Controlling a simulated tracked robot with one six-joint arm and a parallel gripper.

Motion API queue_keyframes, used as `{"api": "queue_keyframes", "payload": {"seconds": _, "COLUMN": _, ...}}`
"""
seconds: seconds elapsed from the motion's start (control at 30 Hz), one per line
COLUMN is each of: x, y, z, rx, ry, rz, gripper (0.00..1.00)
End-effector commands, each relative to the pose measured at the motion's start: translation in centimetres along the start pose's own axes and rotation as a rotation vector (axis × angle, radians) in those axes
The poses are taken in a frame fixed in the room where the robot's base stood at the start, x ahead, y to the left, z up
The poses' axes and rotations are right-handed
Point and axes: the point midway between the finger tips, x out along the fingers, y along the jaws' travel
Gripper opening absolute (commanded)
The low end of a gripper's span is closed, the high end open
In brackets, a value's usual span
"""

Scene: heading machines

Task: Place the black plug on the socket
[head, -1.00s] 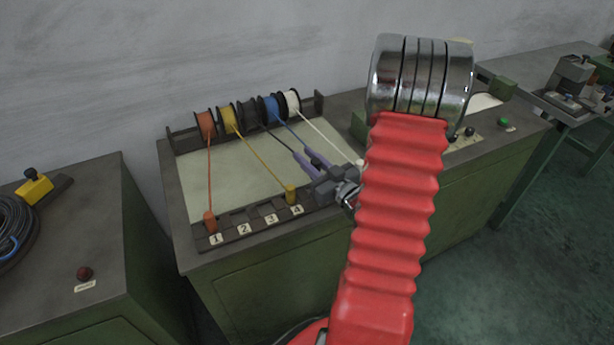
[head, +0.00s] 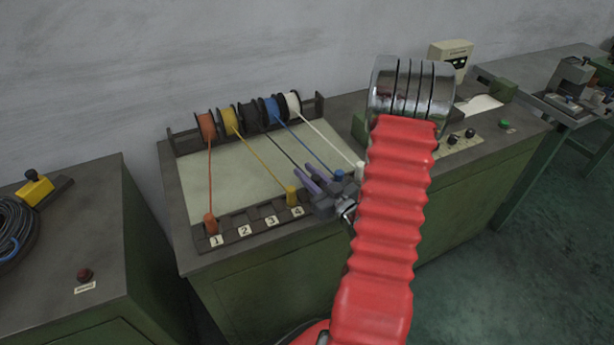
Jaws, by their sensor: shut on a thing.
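The black cable runs from the black spool (head: 250,117) down to my gripper (head: 304,173). My gripper's purple fingers are shut at the cable's end, low over the front right of the bench panel. The black plug itself is hidden between the fingers. The socket strip (head: 256,236) lies along the front edge, with labels 1 to 4. The orange plug (head: 210,222) stands at position 1 and the yellow plug (head: 291,196) at position 4. Positions 2 and 3 show dark, empty slots, left of my gripper.
The blue plug (head: 338,176) stands just right of my fingers, close to them. The white plug (head: 360,168) is further right, partly beside my red arm. Taut orange, yellow, blue and white cables cross the pale panel (head: 228,178). Another bench (head: 85,240) stands at left.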

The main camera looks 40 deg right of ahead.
Motion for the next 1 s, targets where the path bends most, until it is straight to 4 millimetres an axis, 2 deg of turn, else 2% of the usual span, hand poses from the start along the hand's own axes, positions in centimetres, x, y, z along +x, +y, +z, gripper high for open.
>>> {"api": "queue_keyframes", "payload": {"seconds": 0.1, "x": 0.01, "y": 0.00, "z": 0.78, "rx": 0.001, "ry": 0.001, "rz": 0.000, "gripper": 0.00}}
{"api": "queue_keyframes", "payload": {"seconds": 0.53, "x": 0.02, "y": -0.02, "z": 1.12, "rx": 0.000, "ry": 0.001, "rz": 0.000, "gripper": 0.00}}
{"api": "queue_keyframes", "payload": {"seconds": 0.57, "x": 0.02, "y": -0.03, "z": 1.12, "rx": 0.000, "ry": 0.001, "rz": 0.000, "gripper": 0.22}}
{"api": "queue_keyframes", "payload": {"seconds": 0.8, "x": 0.02, "y": -0.04, "z": 1.09, "rx": 0.000, "ry": 0.001, "rz": 0.000, "gripper": 0.39}}
{"api": "queue_keyframes", "payload": {"seconds": 1.0, "x": 0.02, "y": -0.04, "z": 1.09, "rx": 0.000, "ry": 0.001, "rz": -0.001, "gripper": 0.40}}
